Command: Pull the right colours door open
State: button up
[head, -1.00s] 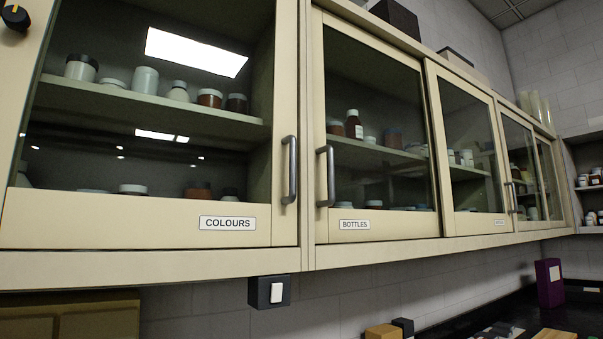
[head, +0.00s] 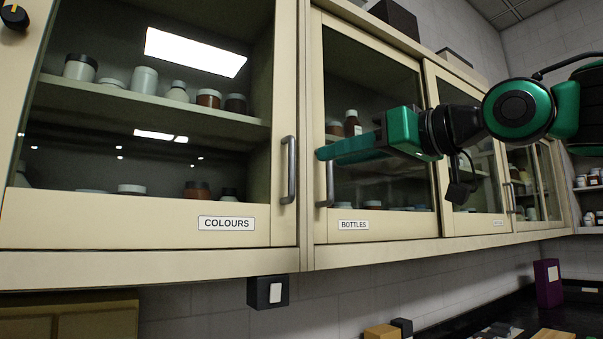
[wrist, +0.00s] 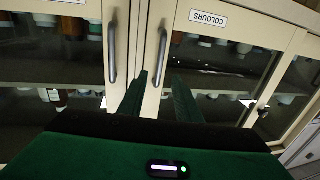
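The right colours door (head: 150,232) is a cream-framed glass door with a COLOURS label, and it looks closed. Its grey vertical bar handle (head: 289,170) is at its right edge. My green gripper (head: 322,154) is to the right of this handle, in front of the bottles door, covering the upper part of the bottles handle (head: 328,190). The wrist view is upside down. There my gripper (wrist: 160,80) has its two fingers apart and empty. The colours handle (wrist: 160,55) lies just beyond the gap between the fingertips; contact cannot be seen. The COLOURS label (wrist: 208,18) shows inverted.
The bottles door (head: 395,225) adjoins on the right and is closed, with its handle close to the colours handle. A dark box with a white switch (head: 268,292) hangs below the cabinet. Jars (head: 145,80) stand on shelves behind the glass.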

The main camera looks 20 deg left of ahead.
jog(key=x, duration=1)
jog(key=shift+w+a+f, duration=0.15)
jog(key=shift+w, duration=0.05)
jog(key=shift+c, duration=0.3)
